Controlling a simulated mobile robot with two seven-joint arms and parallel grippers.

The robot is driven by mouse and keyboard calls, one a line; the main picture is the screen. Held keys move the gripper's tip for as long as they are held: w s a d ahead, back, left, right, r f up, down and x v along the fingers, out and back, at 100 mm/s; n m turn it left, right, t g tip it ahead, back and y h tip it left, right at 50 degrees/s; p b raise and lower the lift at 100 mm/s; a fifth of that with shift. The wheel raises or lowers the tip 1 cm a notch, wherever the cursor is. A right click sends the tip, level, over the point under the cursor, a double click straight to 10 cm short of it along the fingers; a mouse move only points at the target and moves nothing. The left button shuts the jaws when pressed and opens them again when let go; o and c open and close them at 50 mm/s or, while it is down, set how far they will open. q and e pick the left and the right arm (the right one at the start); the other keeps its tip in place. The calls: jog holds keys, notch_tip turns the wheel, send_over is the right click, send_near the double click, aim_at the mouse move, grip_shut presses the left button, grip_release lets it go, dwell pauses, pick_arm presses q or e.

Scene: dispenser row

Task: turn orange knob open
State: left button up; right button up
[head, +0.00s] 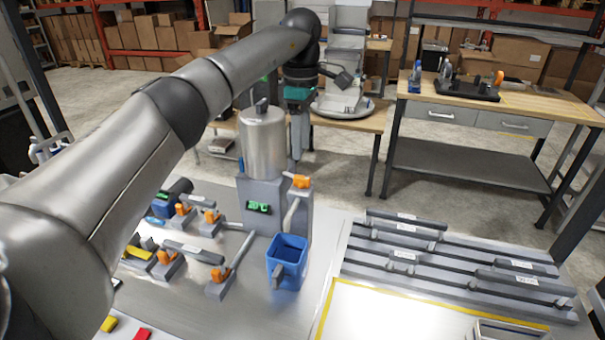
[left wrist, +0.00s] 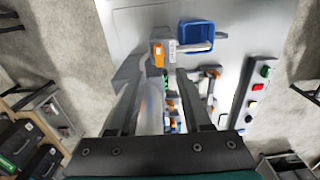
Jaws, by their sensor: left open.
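The orange knob (head: 301,181) is at the upper right of the grey dispenser (head: 264,203), above its curved spout. In the left wrist view the orange knob (left wrist: 158,54) lies just beyond the fingertips. My left gripper (head: 297,154) points down close above the knob, open, with a visible gap between its fingers in the wrist view (left wrist: 156,76). I see no contact with the knob. A blue jug (head: 287,270) stands below the spout; the wrist view also shows the blue jug (left wrist: 196,34). My right gripper is not in view.
A silver tank (head: 262,140) tops the dispenser beside the left gripper. Several orange-handled fixtures, one a valve (head: 219,286), stand at the left. Dark bars on grey rails (head: 420,257) fill the right side. A wooden bench (head: 540,105) stands behind.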

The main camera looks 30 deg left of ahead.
aim_at(302, 177)
pick_arm(q)
notch_tip(302, 177, down, 8)
jog(key=shift+f, duration=0.2)
grip_shut()
dwell(0.4)
